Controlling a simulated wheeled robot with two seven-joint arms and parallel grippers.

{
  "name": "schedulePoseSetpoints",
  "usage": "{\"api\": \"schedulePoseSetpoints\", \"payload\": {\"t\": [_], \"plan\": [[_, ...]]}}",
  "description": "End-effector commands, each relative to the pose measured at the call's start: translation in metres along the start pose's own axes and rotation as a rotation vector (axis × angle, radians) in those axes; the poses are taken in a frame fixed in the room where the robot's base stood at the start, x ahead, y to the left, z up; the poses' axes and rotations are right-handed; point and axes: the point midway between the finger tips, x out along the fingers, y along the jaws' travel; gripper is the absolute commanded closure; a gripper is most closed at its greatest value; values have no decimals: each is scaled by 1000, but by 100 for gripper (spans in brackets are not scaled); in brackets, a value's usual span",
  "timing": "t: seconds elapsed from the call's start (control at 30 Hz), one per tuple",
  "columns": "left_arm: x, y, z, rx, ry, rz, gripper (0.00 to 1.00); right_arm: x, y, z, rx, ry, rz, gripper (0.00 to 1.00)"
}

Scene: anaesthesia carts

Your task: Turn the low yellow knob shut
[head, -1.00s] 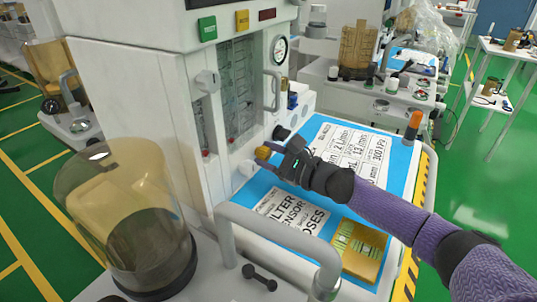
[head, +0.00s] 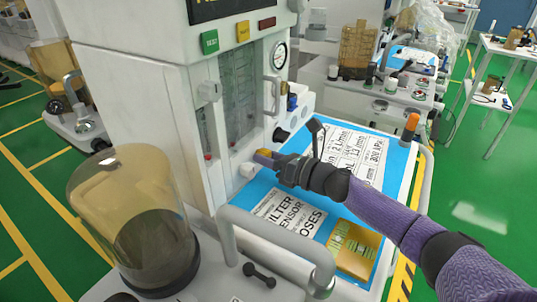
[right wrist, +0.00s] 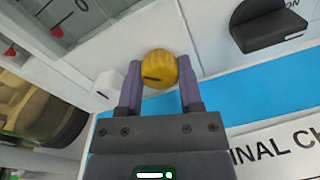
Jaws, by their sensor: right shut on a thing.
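The low yellow knob (head: 263,156) sits low on the front of the white anaesthesia machine, just above the blue work surface. In the right wrist view the knob (right wrist: 159,69) is round, with a dark slanted mark on its face. My right gripper (head: 270,158) reaches it from the right. In the right wrist view the right gripper (right wrist: 159,88) has its two purple fingers on either side of the knob, shut on it. In the head view the fingers partly hide the knob. My left gripper is not in view.
A white knob (head: 247,169) is left of the yellow one, and a black knob (head: 281,135) is to its right. A grey rail (head: 275,240) and a clear dome (head: 128,205) stand in front. Printed sheets lie on the blue surface (head: 262,187).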

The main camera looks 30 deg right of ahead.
Motion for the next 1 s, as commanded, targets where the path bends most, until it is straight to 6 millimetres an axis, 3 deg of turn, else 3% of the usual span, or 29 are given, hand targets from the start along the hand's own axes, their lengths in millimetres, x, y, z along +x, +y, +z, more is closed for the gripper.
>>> {"api": "schedulePoseSetpoints", "payload": {"t": [0.6,1.0], "plan": [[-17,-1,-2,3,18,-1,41,0,0,2,547,15,11,100],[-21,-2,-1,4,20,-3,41,0,0,1,743,21,16,100]]}}
